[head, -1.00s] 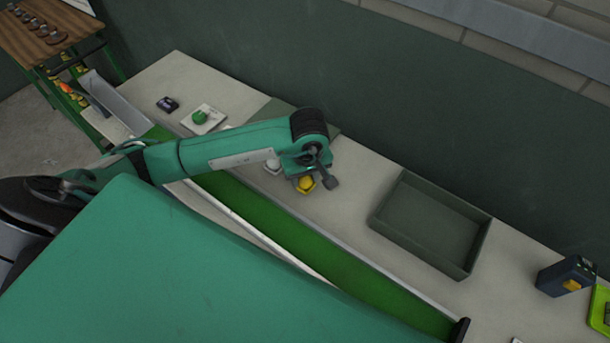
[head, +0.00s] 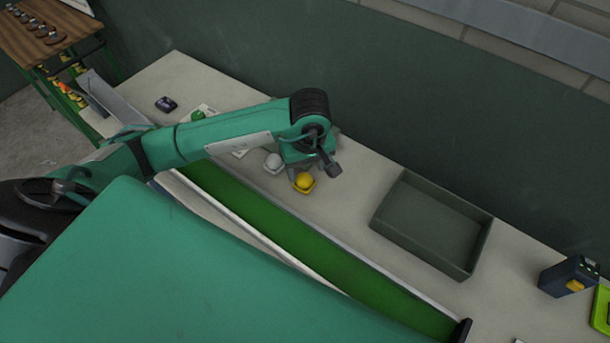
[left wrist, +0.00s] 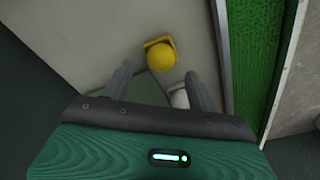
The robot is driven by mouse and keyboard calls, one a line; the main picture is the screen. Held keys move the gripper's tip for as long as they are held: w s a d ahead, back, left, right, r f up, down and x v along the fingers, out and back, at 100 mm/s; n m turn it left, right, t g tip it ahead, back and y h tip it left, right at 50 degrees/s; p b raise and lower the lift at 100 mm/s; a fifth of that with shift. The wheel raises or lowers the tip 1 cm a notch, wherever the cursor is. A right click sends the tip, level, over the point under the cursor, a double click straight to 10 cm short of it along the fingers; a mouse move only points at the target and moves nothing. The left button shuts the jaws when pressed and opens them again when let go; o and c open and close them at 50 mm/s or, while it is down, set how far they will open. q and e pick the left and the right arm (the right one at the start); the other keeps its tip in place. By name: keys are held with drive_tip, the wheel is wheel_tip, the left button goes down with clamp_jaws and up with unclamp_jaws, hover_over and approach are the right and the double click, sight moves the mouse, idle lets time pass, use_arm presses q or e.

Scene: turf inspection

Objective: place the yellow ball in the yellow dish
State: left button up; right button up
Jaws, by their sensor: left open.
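The yellow ball (head: 304,180) rests in the small yellow dish (head: 305,189) on the pale worktop, beside the green turf strip. In the left wrist view the ball (left wrist: 162,57) covers most of the dish (left wrist: 148,43), whose rim shows around it. My left gripper (left wrist: 160,82) is open and empty, its two fingers apart, with the ball just beyond the fingertips and clear of them. In the head view my left wrist hangs just behind the ball and hides the fingers. My right gripper is not in view.
A white ball (head: 273,160) in a white dish stands left of the yellow one. A green ball (head: 198,115) sits farther left. An empty grey-green tray (head: 480,251) stands at the right, with clear worktop between.

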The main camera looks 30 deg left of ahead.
sight(307, 181)
use_arm(q)
wheel_tip(307, 181, up, 8)
drive_tip(key=b, duration=0.1)
drive_tip(key=shift+s+d+f, duration=0.25)
drive_tip(key=shift+s, duration=0.05)
idle(0.4)
